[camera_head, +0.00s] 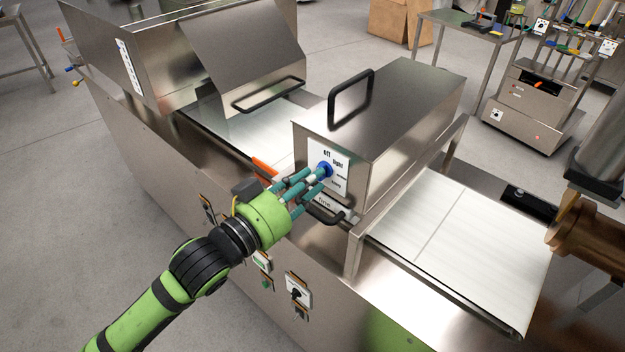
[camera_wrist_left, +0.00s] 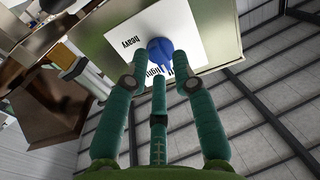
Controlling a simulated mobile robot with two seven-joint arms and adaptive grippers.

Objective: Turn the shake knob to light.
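The blue shake knob (camera_head: 325,170) sits on a white label plate (camera_head: 327,154) on the end of a steel box. The plate reads "off", "light" and "heavy", with one smaller word between the last two. My left gripper (camera_head: 309,183) has its teal fingers at the knob. In the left wrist view the knob (camera_wrist_left: 172,52) lies between the fingertips (camera_wrist_left: 165,62), which partly cover it. I cannot tell whether they press on it. The knob's exact pointing is unclear. My right gripper is not in view.
A black handle (camera_head: 326,214) and a label reading "fine" sit just below the fingers. A black loop handle (camera_head: 350,98) stands on the box. A white belt (camera_head: 450,235) runs out to the right. A lower panel carries another knob (camera_head: 297,292). A wheeled machine (camera_head: 537,105) stands behind.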

